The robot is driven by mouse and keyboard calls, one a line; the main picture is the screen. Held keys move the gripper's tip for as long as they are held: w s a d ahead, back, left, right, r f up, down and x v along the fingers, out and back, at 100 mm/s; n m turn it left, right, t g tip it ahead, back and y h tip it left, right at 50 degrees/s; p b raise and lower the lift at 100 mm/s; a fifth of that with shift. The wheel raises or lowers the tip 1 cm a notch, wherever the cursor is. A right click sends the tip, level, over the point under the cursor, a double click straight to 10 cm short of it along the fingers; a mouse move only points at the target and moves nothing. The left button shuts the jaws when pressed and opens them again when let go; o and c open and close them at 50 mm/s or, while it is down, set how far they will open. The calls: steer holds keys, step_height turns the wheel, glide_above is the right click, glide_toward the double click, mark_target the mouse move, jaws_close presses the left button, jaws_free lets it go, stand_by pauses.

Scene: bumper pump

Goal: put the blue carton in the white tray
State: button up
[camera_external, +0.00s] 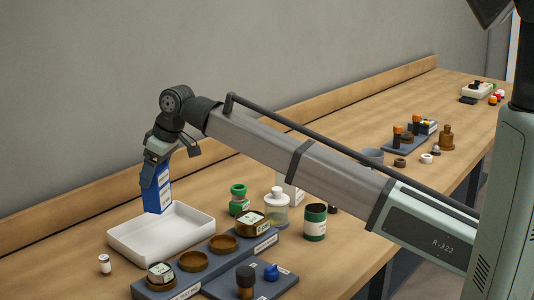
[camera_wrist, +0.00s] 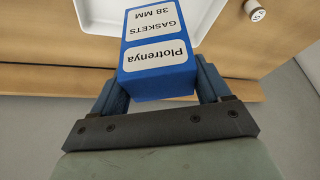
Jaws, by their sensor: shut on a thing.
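The blue carton (camera_external: 158,195) with white labels is held upright in my gripper (camera_external: 157,168). In the external view its lower end is over the back left part of the white tray (camera_external: 150,250), seemingly above the tray floor; the exact gap I cannot tell. In the wrist view the carton (camera_wrist: 158,80) sits between the two fingers of my gripper (camera_wrist: 160,92), its label reading "Plotrenya GASKETS 38 MM". The white tray (camera_wrist: 100,22) shows behind it. The tray looks empty where visible.
Several jars, including a green-labelled one (camera_external: 315,222), stand to the right. A wooden ledge runs along the wall.

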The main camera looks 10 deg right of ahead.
mark_target(158, 205)
step_height(158, 205, down, 9)
steer(key=shift+f, duration=0.1)
stand_by(0.4)
steer(key=shift+f, duration=0.15)
steer(key=o, duration=1.1)
steer(key=v, duration=1.2)
steer(key=shift+d, duration=0.1)
